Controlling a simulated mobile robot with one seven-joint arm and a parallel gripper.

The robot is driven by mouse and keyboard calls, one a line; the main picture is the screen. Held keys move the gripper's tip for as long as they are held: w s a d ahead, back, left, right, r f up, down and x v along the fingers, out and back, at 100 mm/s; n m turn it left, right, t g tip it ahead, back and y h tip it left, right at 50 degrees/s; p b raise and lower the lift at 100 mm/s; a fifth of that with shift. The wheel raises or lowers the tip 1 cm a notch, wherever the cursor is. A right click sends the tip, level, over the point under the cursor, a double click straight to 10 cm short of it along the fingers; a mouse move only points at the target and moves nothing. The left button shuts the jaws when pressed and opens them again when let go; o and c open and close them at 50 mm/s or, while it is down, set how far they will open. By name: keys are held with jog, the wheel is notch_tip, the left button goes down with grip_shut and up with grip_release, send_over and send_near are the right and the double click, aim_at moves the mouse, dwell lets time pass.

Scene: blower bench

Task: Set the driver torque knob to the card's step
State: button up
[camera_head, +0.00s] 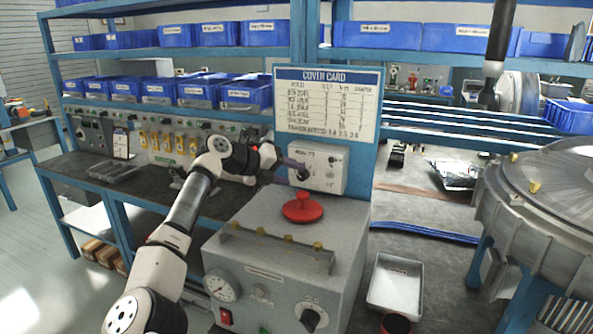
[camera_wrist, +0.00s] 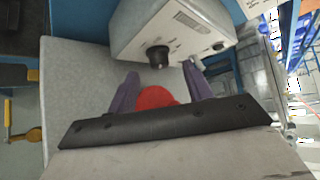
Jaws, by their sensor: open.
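The cover card (camera_head: 328,103) is a white sheet with a printed table on the blue post; its rows are too small to read surely. Below it a pale control box (camera_head: 325,160) carries a black knob (camera_wrist: 157,56), likely the torque knob. It has a label and small marks on its face; the knob's setting is not legible. The knob appears just beyond the fingertips; contact cannot be told.
A red round handle (camera_head: 302,208) stands on the grey machine (camera_head: 250,250) below my gripper and shows between the fingers in the wrist view (camera_wrist: 155,97). Another black knob (camera_head: 311,318) is on the machine front. A metal tray (camera_head: 395,284) and large round housing (camera_head: 540,190) stand right.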

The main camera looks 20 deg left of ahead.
aim_at(299, 176)
jog(key=shift+p+x, duration=0.3)
jog(key=shift+x, duration=1.25)
jog(key=c, duration=0.9)
